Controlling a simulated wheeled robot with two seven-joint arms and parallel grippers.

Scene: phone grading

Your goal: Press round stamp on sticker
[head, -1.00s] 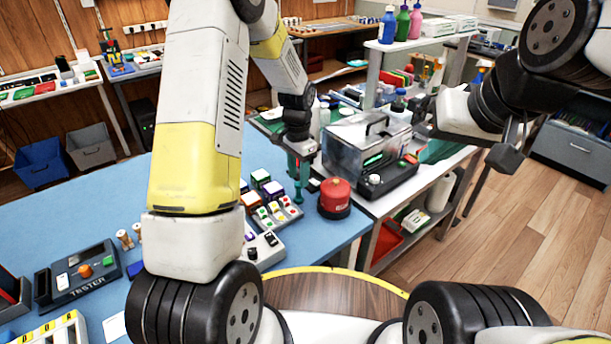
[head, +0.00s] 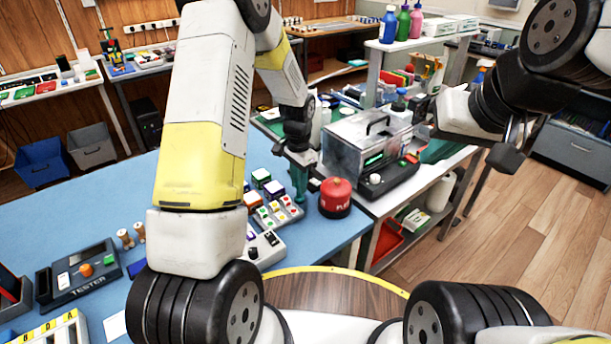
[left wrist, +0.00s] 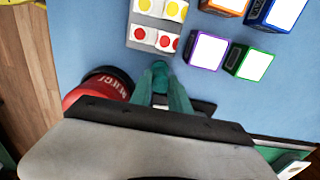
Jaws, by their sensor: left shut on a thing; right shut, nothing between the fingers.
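My left gripper (head: 299,198) is low over the blue table, just left of the red round container. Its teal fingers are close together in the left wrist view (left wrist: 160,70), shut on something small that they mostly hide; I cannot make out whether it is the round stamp. Beside the fingertips is a grey tray (head: 278,213) of white cells with coloured round dots; yellow and red dots show in the left wrist view (left wrist: 158,24). Two small wooden-handled pieces (head: 125,238) stand on the table at left. My right gripper (head: 428,112) is shut and empty, away from the table at right.
The red container (head: 335,197) stands close right of the left gripper. Several coloured boxes with white tops (left wrist: 207,50) stand near the tray. A clear-walled machine (head: 368,138) is behind at right. A tester (head: 85,275) lies at left.

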